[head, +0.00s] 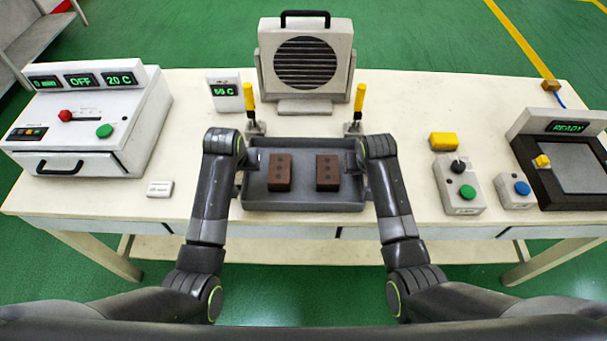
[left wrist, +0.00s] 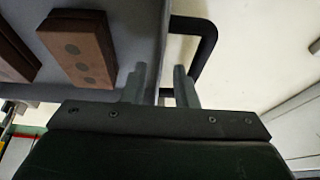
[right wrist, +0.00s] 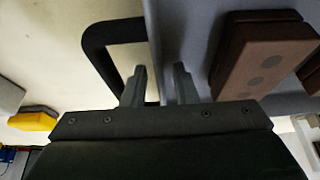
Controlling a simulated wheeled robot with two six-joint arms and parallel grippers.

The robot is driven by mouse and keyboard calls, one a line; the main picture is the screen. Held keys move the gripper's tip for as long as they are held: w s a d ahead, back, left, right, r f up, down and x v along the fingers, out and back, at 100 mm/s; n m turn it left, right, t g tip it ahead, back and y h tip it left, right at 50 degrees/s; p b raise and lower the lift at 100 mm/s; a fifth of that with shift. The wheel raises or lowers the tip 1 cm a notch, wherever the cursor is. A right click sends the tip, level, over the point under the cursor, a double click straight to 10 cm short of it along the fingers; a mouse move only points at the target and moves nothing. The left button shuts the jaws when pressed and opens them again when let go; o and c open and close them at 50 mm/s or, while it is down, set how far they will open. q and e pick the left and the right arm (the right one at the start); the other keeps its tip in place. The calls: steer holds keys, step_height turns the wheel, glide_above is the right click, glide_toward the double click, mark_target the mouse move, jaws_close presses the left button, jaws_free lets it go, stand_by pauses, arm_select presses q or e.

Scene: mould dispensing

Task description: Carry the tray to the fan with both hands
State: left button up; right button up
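The grey tray (head: 305,203) lies on the table in the middle of the head view, with a brown block (head: 279,172) and another brown block (head: 327,172) in it. The fan (head: 305,62), a pale box with a dark round grille, stands behind it. My left gripper (left wrist: 160,88) is at the tray's left end, fingers apart on either side of the tray wall, beside a black handle (left wrist: 208,45). My right gripper (right wrist: 158,86) is likewise at the right end, fingers apart around the wall, beside a black handle (right wrist: 92,45). In the head view my arms hide the fingers.
Two yellow-handled clamps (head: 249,97) (head: 359,98) stand between tray and fan. A display (head: 225,91) reading 60 C and a white control box (head: 88,125) are left. A yellow block (head: 444,141), button boxes (head: 461,188) and a dark-framed device (head: 565,165) are right.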

steer(key=shift+r, duration=0.1)
arm_select(q)
steer(key=v, duration=0.8)
steer(key=shift+s+r, duration=0.2)
steer(key=shift+r, duration=0.1)
arm_select(e)
steer(key=v, duration=1.1)
steer(key=shift+s+r, duration=0.25)
steer(key=shift+r, duration=0.1)
arm_select(q)
steer(key=shift+a, duration=0.1)
